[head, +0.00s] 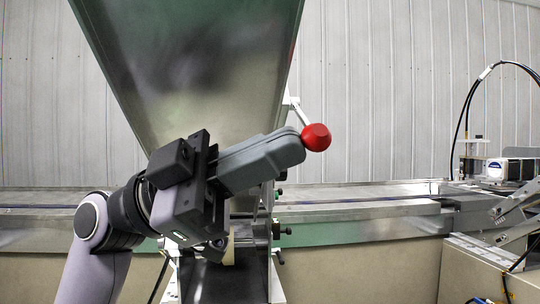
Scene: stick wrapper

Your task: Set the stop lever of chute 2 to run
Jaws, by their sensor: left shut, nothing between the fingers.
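A lever with a red knob (316,137) and a thin pale rod (296,106) shows at the right side of the large metal chute (190,60). The rod runs from the knob up and to the left toward the chute's edge. My left gripper (303,145) is shut and empty. Its fingertips are right beside the knob, on its left; I cannot tell whether they touch it. The gripper and wrist hide part of the chute's lower end. No chute number or run mark is readable. My right gripper is not in view.
A long metal conveyor bed (350,212) runs across behind my left arm. Machinery with a black cable loop (467,105) stands at the right. Small black knobs (280,256) stick out below the chute. The space right of the red knob is clear.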

